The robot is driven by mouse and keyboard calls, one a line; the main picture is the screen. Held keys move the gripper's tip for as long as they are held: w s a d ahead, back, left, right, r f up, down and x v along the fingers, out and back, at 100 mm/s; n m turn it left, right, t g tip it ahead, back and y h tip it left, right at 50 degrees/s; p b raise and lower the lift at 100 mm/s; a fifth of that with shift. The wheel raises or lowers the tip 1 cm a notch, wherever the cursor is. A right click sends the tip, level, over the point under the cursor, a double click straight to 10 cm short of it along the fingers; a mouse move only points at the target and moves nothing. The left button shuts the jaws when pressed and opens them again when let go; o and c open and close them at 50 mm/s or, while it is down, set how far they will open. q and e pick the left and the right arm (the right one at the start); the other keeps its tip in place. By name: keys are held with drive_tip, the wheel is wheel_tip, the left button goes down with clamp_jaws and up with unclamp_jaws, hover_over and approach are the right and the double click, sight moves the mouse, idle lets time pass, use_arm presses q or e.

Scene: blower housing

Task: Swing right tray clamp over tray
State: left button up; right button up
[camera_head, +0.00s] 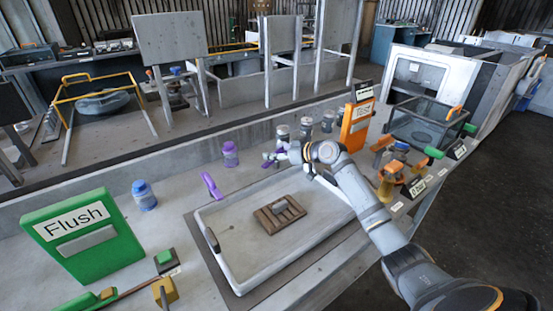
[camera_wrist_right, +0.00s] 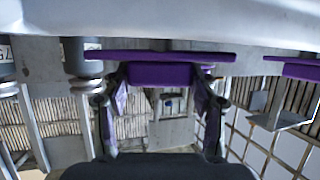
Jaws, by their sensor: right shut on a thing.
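The pale tray (camera_head: 222,258) lies on the bench in the head view. The left tray clamp (camera_head: 211,185), a purple bar, stands at its far-left edge. My right gripper (camera_head: 275,156) is at the tray's far-right edge, shut on the purple right tray clamp (camera_head: 268,158). In the right wrist view, the clamp's bar (camera_wrist_right: 200,58) runs crosswise, with its purple block between my right gripper's fingers (camera_wrist_right: 160,80). Another purple bar (camera_wrist_right: 293,68) shows at the right edge there. My arm partly hides the clamp in the head view, so I cannot tell how far it reaches over the tray. My left gripper is out of view.
A brown slatted block with a grey part (camera_head: 280,213) lies inside the tray. A green Flush sign (camera_head: 80,235) stands left and an orange Test sign (camera_head: 357,125) right. Several dark jars stand beyond my gripper.

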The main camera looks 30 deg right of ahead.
sight(277, 151)
drive_tip(key=o, duration=1.3)
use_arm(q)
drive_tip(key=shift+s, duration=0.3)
use_arm(e)
drive_tip(key=o, duration=0.4)
drive_tip(key=shift+r, duration=0.1)
wheel_tip(277, 151, up, 10)
drive_tip(key=shift+f, duration=0.15)
